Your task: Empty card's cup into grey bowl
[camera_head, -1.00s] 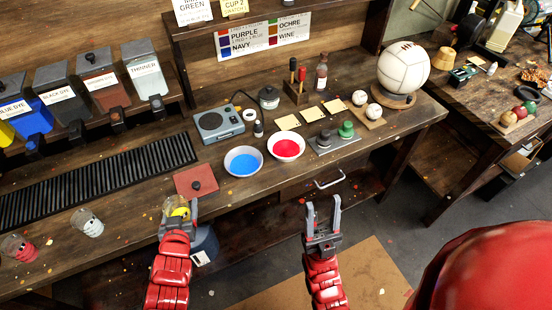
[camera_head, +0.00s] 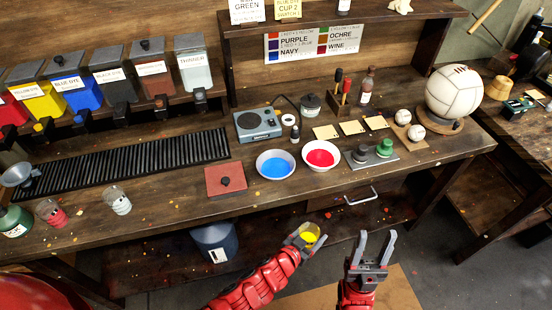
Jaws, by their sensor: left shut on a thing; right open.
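My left gripper (camera_head: 302,242) is shut on a small clear cup (camera_head: 312,228) with yellow liquid in it, held out in front of the bench edge. The cup looks roughly upright. A pale grey bowl (camera_head: 260,171) with blue liquid stands on the bench, up and left of the cup. A whiter bowl (camera_head: 335,166) with red liquid stands just right of it. A yellow card (camera_head: 288,8) reading "CUP 2" and a white card (camera_head: 248,10) reading "GREEN" stand on the shelf, cut off at the top. My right gripper (camera_head: 371,245) is open and empty.
Two clear cups (camera_head: 117,199) (camera_head: 50,213) stand at the bench's left. A red-brown pad (camera_head: 226,179) lies left of the bowls. A radio-like box (camera_head: 257,124) stands behind them; a tray with dark and green weights (camera_head: 372,155) is to their right. A blue bucket (camera_head: 214,240) is below.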

